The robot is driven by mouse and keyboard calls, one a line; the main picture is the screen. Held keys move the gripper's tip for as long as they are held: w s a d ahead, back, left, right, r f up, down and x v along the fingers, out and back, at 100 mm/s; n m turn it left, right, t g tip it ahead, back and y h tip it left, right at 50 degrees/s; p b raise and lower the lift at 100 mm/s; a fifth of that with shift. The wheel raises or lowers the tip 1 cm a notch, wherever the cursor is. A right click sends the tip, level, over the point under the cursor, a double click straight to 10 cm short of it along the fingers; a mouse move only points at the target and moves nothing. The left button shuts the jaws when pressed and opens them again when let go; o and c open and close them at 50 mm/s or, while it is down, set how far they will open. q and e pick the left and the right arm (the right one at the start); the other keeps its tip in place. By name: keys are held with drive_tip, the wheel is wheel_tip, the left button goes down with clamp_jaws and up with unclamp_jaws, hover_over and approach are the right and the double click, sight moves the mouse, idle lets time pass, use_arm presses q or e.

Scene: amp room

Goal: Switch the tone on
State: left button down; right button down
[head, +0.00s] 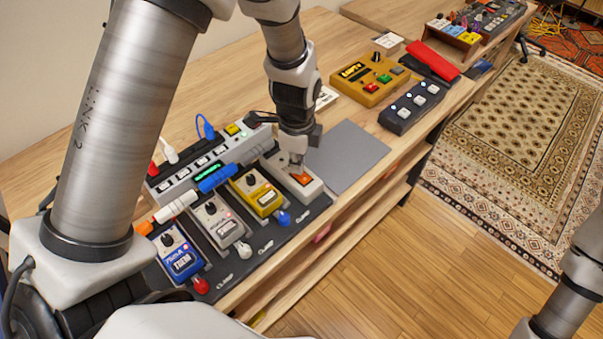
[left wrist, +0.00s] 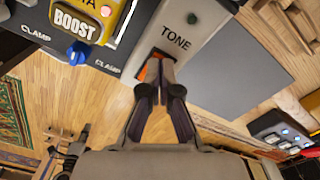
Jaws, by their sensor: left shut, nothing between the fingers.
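The tone box (head: 309,190) is a pale grey box at the right end of the dark pedal board. It has an orange rocker switch (head: 302,179) on top. In the left wrist view, the box (left wrist: 205,45) reads TONE and has a small dark green round light (left wrist: 192,18). My left gripper (head: 297,166) is shut and empty, pointing down at the orange switch. In the left wrist view its fingertips (left wrist: 153,92) overlap the orange switch (left wrist: 150,70) and hide part of it. I cannot tell whether they touch it. My right gripper is not in view.
Yellow (head: 268,198), grey (head: 219,228) and blue (head: 181,262) pedals stand left of the tone box. A power strip (head: 190,177) lies behind them. A flat grey mat (head: 345,152) lies to the right. A mustard box (head: 370,80) and dark switch box (head: 411,108) stand beyond.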

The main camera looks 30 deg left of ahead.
use_arm(q)
drive_tip(key=shift+f, duration=0.35)
drive_tip(key=shift+r, duration=0.1)
wheel_tip(320, 180, up, 7)
drive_tip(key=p, duration=0.6)
idle(0.4)
